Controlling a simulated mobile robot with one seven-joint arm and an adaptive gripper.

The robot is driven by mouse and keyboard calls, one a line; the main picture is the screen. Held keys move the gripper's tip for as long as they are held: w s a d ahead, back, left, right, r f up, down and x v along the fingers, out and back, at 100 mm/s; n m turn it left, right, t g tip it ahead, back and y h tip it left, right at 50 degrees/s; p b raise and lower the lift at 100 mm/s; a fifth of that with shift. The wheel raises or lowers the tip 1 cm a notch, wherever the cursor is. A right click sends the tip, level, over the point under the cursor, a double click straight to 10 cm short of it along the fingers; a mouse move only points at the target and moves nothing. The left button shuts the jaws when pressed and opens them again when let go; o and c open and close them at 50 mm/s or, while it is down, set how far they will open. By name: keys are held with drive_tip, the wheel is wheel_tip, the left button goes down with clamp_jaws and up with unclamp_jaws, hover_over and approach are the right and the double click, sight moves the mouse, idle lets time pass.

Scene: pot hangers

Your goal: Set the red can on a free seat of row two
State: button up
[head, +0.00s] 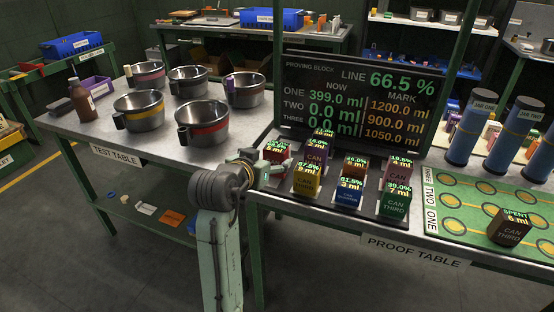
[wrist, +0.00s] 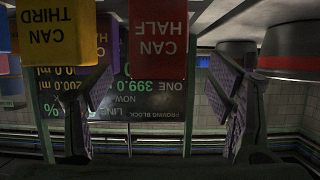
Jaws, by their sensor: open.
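The red can (head: 275,153) stands at the left end of the group of cans on the proof table. In the wrist view it shows upside down as a red block marked CAN HALF (wrist: 158,40), between the lines of my two fingers. My gripper (head: 268,168) is open and empty, right by the red can; I cannot tell whether it touches. It shows in the wrist view (wrist: 165,90) with fingers apart on both sides. The green seat board (head: 473,192) has rows marked THREE, TWO and ONE. The middle row, TWO, shows bare yellow-ringed seats (head: 490,207).
A yellow can (head: 306,181) stands close to the red can, among several other coloured cans. A dark spent can (head: 508,228) sits at the board's front. Blue jars (head: 465,132) stand behind the board. The proving block display (head: 355,95) rises behind the cans. Pots fill the left table.

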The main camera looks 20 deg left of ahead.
sight(273, 155)
drive_tip(key=shift+p+x, duration=1.1)
drive_tip(key=shift+x, duration=1.95)
drive_tip(key=shift+d+r, duration=0.15)
drive_tip(key=shift+c, duration=0.4)
drive_tip(key=shift+r, duration=0.1)
drive_tip(key=c, duration=1.6)
drive_tip(key=shift+o, duration=0.2)
